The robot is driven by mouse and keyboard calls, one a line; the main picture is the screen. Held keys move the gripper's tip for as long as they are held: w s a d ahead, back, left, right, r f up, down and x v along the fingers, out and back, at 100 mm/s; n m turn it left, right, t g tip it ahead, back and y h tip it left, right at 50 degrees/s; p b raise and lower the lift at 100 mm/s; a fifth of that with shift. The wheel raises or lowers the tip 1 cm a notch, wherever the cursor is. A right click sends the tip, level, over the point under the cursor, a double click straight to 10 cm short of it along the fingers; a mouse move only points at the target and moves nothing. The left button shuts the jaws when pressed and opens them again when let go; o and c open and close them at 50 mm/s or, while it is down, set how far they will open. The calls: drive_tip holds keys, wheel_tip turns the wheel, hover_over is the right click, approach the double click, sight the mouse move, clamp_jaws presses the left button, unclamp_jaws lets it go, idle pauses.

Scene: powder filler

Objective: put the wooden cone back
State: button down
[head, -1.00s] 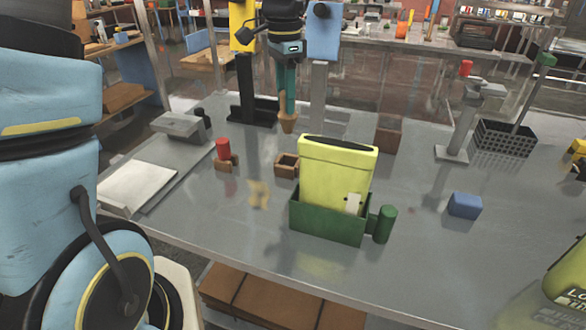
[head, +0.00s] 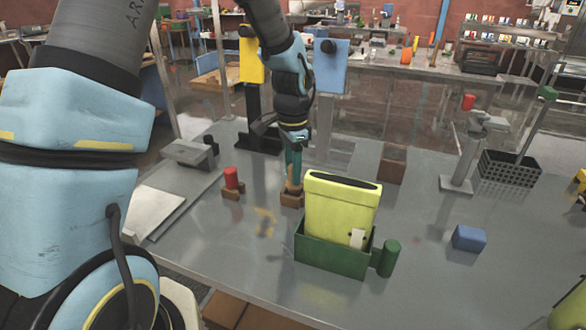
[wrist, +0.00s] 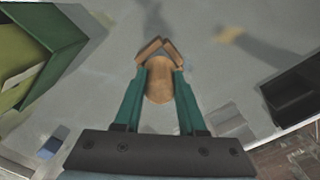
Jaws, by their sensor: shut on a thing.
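The wooden cone (head: 292,184) is held point down between the teal fingers of my gripper (head: 294,168). It also shows in the wrist view (wrist: 159,86) between the fingertips (wrist: 160,82). Its lower end meets the small square wooden holder (head: 291,200), which shows in the wrist view (wrist: 153,47) just beyond the cone. The tip is hidden by the holder's walls or the cone itself, so I cannot tell how deep it sits. The cone looks close to upright.
A yellow-green container in a green box (head: 333,256) stands close to the right of the holder. A red cylinder on a small brown base (head: 232,180) stands to the left. A blue block (head: 468,238) lies farther right.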

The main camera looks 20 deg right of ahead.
drive_tip(key=shift+f, duration=0.45)
drive_tip(key=shift+c, duration=2.4)
unclamp_jaws()
drive_tip(key=shift+r, duration=0.75)
wheel_tip(320, 180, up, 11)
drive_tip(key=b, duration=0.2)
drive_tip(key=shift+r+b, duration=0.2)
drive_tip(key=shift+b, duration=0.15)
